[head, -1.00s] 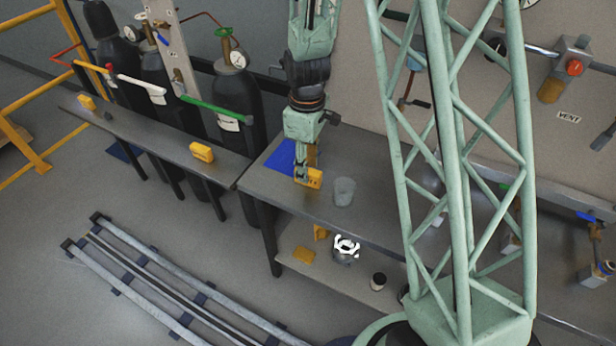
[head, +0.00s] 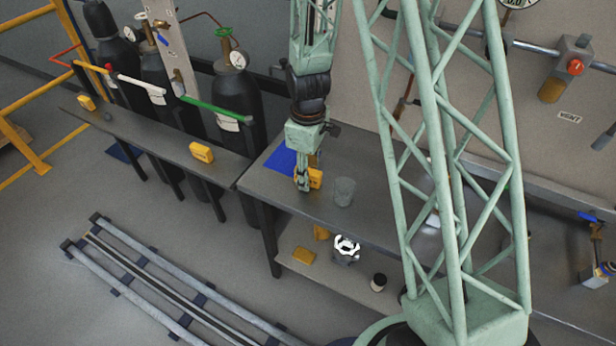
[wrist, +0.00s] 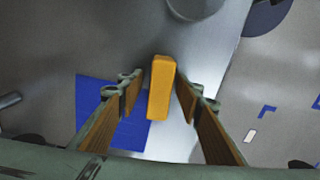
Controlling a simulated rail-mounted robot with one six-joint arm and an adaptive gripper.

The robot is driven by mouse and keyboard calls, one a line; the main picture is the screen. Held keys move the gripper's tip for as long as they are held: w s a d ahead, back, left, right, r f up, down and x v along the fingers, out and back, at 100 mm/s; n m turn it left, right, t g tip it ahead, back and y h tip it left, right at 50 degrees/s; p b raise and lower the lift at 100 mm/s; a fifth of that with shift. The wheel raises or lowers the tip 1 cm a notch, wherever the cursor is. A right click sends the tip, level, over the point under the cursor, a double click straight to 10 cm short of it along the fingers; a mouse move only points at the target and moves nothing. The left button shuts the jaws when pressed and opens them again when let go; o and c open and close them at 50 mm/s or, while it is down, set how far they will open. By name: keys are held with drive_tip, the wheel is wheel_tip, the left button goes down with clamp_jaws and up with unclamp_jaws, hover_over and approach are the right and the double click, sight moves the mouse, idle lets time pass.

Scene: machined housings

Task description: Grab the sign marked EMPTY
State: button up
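A yellow block-shaped sign (head: 315,178) stands on the near bench, partly hidden behind my gripper (head: 302,184) in the head view. In the wrist view, the yellow sign (wrist: 160,92) lies between the two fingers of my open gripper (wrist: 163,94). A gap shows on each side of it, narrower on the right. Its lettering is not readable. Another yellow sign (head: 201,153) with dark, unreadable marks stands on the left bench. A smaller yellow one (head: 86,103) is at that bench's far end. I cannot tell which is marked EMPTY.
A clear grey cup (head: 344,191) stands right of the gripper. A blue mat (head: 281,158) lies on the bench behind it. The lower shelf (head: 330,283) holds yellow pieces (head: 304,256), a white-topped fitting (head: 346,246) and a dark jar (head: 379,282). Gas cylinders (head: 237,105) stand behind.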

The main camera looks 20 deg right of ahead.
drive_tip(key=c, duration=0.9)
drive_tip(key=shift+r, duration=0.1)
drive_tip(key=shift+c, duration=0.2)
drive_tip(key=shift+r, duration=1.65)
drive_tip(key=s+a, duration=0.2)
drive_tip(key=s, duration=0.5)
drive_tip(key=s+a+r, duration=0.1)
drive_tip(key=s+a, duration=0.2)
drive_tip(key=s, duration=0.5)
drive_tip(key=shift+a+r, duration=0.25)
drive_tip(key=shift+a, duration=0.05)
